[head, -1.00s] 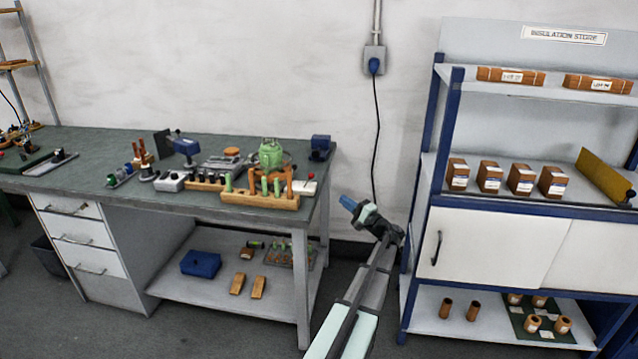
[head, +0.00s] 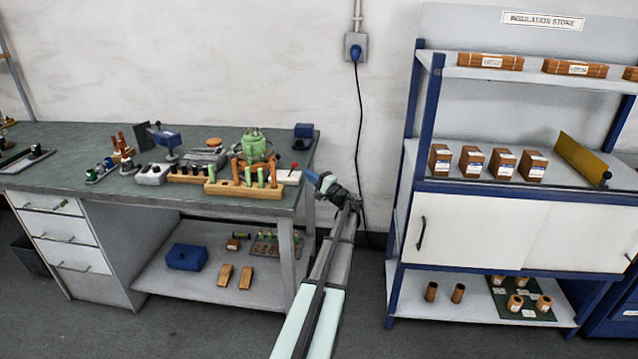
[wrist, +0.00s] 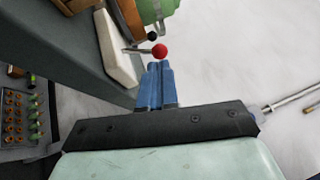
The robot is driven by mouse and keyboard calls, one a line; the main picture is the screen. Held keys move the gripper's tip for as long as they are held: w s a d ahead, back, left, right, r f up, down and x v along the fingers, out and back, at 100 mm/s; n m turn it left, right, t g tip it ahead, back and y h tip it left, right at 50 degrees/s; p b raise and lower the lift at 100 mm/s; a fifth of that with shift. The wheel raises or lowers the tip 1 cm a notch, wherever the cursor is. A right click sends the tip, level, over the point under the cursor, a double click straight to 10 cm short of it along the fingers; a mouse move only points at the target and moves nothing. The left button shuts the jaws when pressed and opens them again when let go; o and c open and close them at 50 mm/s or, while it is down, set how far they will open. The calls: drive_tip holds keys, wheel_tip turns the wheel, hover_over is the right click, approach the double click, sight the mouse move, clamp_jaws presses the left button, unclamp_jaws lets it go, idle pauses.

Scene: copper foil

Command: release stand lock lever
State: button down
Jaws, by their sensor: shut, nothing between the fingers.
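The lock lever is a thin rod with a red ball knob (head: 293,167) at the right end of the bench. In the wrist view its red knob (wrist: 159,50) shows just beyond my fingertips, beside a white block (wrist: 118,52). The stand (head: 238,165) is orange-brown and carries a green wound part (head: 254,146). My gripper (head: 312,177) has blue fingers pressed together and empty, just right of the knob at the bench edge. In the wrist view the closed fingertips (wrist: 153,66) point at the knob; I cannot tell whether they touch it.
A wooden block with green pegs (head: 244,188) stands at the front of the bench (head: 60,181), left of the lever. A dark blue box (head: 303,137) sits behind the lever. The shelving unit (head: 408,230) stands to the right, with open floor between.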

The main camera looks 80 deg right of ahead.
sight(296, 166)
drive_tip(key=shift+x, duration=1.75)
drive_tip(key=shift+r, duration=0.15)
drive_tip(key=shift+w+r+g, duration=0.1)
drive_tip(key=shift+w+g, duration=0.05)
drive_tip(key=shift+g, duration=0.15)
drive_tip(key=shift+w+r+n+y, duration=0.1)
drive_tip(key=shift+n+y, duration=0.3)
drive_tip(key=shift+w+r+n+g+y, duration=0.5)
drive_tip(key=shift+w+r+n+g, duration=0.15)
drive_tip(key=shift+g, duration=0.15)
drive_tip(key=w+n+g, duration=0.1)
drive_tip(key=w+r+g+y, duration=0.1)
drive_tip(key=shift+w+r+n+g, duration=0.1)
drive_tip(key=shift+w+n+g, duration=0.05)
drive_tip(key=shift+n+g, duration=0.25)
drive_tip(key=s+a+r, duration=0.7)
drive_tip(key=s, duration=0.2)
drive_tip(key=shift+a+r, duration=0.25)
drive_tip(key=shift+a, duration=0.05)
